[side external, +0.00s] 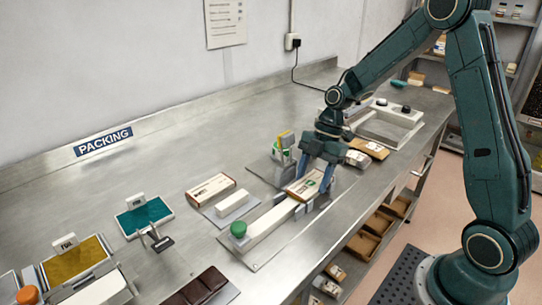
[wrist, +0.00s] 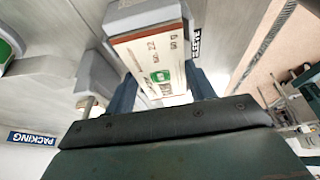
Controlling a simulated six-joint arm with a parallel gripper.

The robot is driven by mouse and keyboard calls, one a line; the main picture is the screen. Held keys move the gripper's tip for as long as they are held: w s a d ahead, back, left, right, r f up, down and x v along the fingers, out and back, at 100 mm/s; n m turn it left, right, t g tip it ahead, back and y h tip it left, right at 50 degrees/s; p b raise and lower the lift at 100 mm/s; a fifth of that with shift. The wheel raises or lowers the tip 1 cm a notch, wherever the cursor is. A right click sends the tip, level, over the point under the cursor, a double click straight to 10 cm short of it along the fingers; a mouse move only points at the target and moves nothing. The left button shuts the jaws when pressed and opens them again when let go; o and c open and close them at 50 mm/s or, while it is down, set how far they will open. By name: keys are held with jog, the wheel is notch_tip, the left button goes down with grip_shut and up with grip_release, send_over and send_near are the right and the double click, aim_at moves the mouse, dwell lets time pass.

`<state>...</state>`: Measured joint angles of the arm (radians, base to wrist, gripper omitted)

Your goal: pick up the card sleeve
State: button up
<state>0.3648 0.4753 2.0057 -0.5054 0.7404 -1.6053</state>
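The card sleeve (side external: 303,188) is a flat whitish box with brown edges and a green mark. In the side view it lies tilted at the far end of a long fixture on the bench. My gripper (side external: 315,184) is down at it, with one blue finger on either side. In the wrist view the sleeve (wrist: 152,50) lies between the two fingers, its printed face and green mark showing. The right finger is close along its edge. Whether both fingers press on it cannot be made out.
A white bar with a green knob (side external: 238,229) runs along the fixture in front of the sleeve. A brown-and-white box (side external: 211,187) lies to the left. A holder with a green item (side external: 284,143) stands behind. Wrapped packs (side external: 357,159) lie to the right.

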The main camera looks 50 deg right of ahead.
aim_at(312, 181)
jog(key=c, duration=0.3)
jog(key=shift+r, duration=0.1)
notch_tip(312, 181, up, 20)
dwell(0.8)
jog(key=shift+w+a, duration=0.1)
dwell(0.7)
